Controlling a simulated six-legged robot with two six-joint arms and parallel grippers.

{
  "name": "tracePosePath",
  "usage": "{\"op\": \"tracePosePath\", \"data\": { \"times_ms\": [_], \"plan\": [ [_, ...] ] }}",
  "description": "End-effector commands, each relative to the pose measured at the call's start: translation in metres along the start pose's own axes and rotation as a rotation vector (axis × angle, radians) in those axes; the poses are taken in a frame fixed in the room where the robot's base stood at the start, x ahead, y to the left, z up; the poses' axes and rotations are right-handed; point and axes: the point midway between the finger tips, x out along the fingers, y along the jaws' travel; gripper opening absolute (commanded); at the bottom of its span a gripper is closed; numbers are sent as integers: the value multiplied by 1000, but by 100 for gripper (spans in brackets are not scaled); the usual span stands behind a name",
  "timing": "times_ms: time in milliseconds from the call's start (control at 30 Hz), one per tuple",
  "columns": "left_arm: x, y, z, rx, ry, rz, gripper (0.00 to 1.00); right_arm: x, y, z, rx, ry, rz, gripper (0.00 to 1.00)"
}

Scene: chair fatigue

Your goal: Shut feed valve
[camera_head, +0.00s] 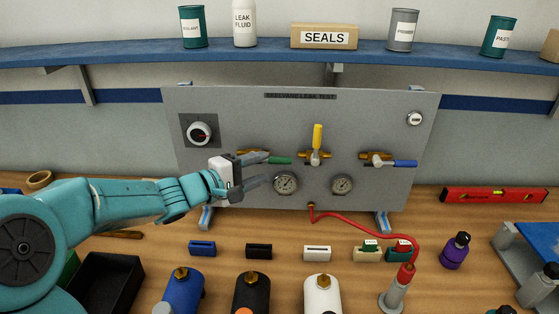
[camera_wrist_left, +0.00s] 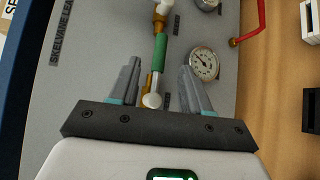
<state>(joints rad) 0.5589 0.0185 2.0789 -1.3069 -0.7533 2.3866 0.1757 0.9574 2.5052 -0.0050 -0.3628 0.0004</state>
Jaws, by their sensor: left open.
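A grey test panel (camera_head: 230,115) stands upright at the back of the bench, carrying three brass valves with coloured levers. The green lever (camera_head: 279,160) lies level, pointing right. The yellow lever (camera_head: 317,137) points straight up. The blue lever (camera_head: 404,163) lies level, pointing right. I cannot read which one is the feed valve. My left gripper (camera_head: 265,168) is open at the green lever. In the left wrist view the green lever (camera_wrist_left: 160,52) lies between the spread fingers (camera_wrist_left: 160,85), apart from both. My right gripper is not in view.
Two gauges (camera_head: 286,183) and a round knob (camera_head: 200,132) sit on the panel close to my left gripper. A red hose (camera_head: 365,216) runs from the panel to a grey cylinder (camera_head: 394,295). Bottles and small blocks stand on the bench in front.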

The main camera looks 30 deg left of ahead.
Motion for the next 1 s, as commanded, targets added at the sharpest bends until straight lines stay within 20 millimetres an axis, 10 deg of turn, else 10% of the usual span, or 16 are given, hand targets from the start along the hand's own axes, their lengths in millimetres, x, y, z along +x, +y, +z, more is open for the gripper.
{"op": "tracePosePath", "data": {
  "times_ms": [300,733,867,1000],
  "plan": [
    [60,0,-2,-1,-1,0,47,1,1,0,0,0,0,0],
    [72,1,-4,0,2,1,47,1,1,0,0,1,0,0],
    [72,1,-4,0,2,1,5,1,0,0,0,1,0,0],
    [72,1,-3,0,1,1,0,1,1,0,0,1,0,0]
  ]
}}
